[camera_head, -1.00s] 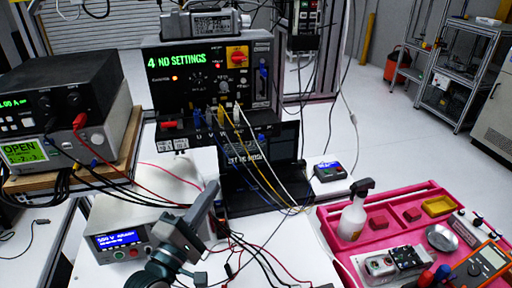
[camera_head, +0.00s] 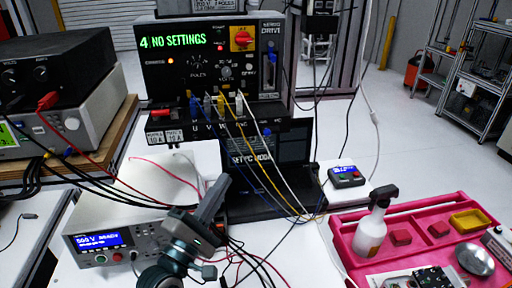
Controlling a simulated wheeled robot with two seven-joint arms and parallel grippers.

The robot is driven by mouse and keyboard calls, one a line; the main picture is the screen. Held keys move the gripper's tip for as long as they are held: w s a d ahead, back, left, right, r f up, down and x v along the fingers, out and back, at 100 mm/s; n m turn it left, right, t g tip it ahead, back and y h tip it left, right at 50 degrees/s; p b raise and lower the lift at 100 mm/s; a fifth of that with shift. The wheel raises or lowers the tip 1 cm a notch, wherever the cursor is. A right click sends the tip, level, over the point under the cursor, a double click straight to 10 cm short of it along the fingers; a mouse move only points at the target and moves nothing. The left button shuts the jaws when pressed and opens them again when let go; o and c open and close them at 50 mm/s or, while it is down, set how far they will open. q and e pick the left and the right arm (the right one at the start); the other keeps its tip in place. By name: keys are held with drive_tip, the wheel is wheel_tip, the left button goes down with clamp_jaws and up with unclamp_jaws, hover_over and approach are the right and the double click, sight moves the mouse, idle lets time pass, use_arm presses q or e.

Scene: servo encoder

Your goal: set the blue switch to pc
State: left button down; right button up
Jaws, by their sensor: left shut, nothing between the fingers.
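The dark servo drive panel (camera_head: 160,76) stands upright at the back of the table. It shows "4 NO SETTINGS" in green. The blue switch (camera_head: 271,54) is a small upright slider near the panel's right edge; its setting and labels are too small to read. My left gripper (camera_head: 219,190) is shut and empty. It is well below the switch and nearer to me, in front of the laptop and beside the white power supply. The laptop (camera_head: 252,158) below the panel shows "SET PC MODE". My right gripper is not in view.
Yellow, white and blue cables (camera_head: 258,165) hang from the panel's sockets across the laptop. The white power supply (camera_head: 150,208) stands at left front. A pink tray (camera_head: 345,240) with a spray bottle (camera_head: 371,230) lies at right.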

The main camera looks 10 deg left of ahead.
use_arm(q)
drive_tip(key=p, duration=0.4)
approach(267, 131)
drive_tip(key=w+a, duration=0.2)
drive_tip(key=w, duration=0.1)
drive_tip(key=w+a, duration=0.1)
drive_tip(key=shift+w+a+f, duration=0.1)
drive_tip(key=shift+w+f, duration=0.25)
drive_tip(key=shift+w+d+r+p, duration=0.2)
drive_tip(key=shift+d+p, duration=0.15)
drive_tip(key=shift+d, duration=0.1)
drive_tip(key=shift+w+d+r+p, duration=0.2)
drive_tip(key=shift+d+r+p, duration=0.1)
drive_tip(key=shift+d, duration=0.2)
drive_tip(key=shift+w+d+r, duration=0.2)
drive_tip(key=shift+d, duration=0.45)
